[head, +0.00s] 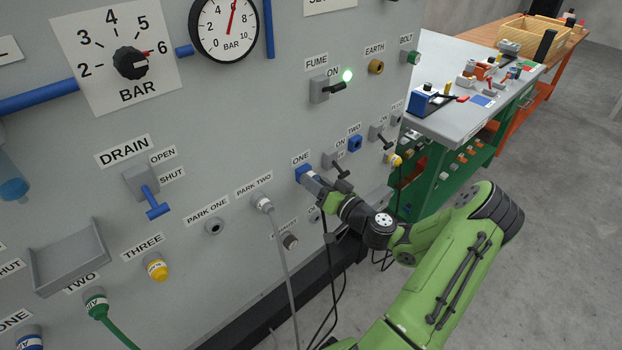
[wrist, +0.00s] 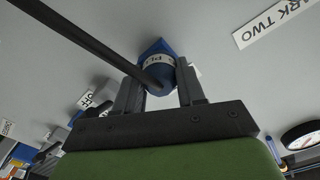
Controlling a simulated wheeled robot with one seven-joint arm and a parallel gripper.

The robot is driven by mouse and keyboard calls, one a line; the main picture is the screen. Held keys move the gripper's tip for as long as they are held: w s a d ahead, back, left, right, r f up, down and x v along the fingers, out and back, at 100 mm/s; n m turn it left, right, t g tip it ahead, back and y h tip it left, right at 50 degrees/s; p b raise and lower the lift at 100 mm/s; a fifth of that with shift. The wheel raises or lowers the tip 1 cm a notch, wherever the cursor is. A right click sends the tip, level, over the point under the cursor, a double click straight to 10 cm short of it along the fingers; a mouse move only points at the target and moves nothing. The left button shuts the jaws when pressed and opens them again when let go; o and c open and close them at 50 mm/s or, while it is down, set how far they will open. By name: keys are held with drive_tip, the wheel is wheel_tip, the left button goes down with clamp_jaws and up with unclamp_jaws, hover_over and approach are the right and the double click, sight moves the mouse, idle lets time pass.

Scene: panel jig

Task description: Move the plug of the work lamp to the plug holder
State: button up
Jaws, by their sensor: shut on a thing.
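My gripper (head: 318,186) is at the panel, at the blue socket (head: 302,173) under the label ONE. In the wrist view my gripper (wrist: 160,90) is shut on a dark blue plug (wrist: 158,76) with a pale printed band and a thick black cable. The plug points at the blue socket (wrist: 157,47) and appears seated in it; the exact fit is partly hidden. I cannot tell for certain which fitting is the plug holder.
A grey plug (head: 263,202) with a grey cable sits at PARK TWO. The PARK ONE fitting (head: 214,226) is empty. A black switch lever (head: 341,170) is close right of my gripper. Another blue socket (head: 355,143) is at TWO. A workbench (head: 455,122) stands at the right.

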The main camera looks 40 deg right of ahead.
drive_tip(key=shift+s+b, duration=0.4)
drive_tip(key=shift+s, duration=0.25)
drive_tip(key=shift+s+b, duration=0.45)
drive_tip(key=shift+s, duration=0.8)
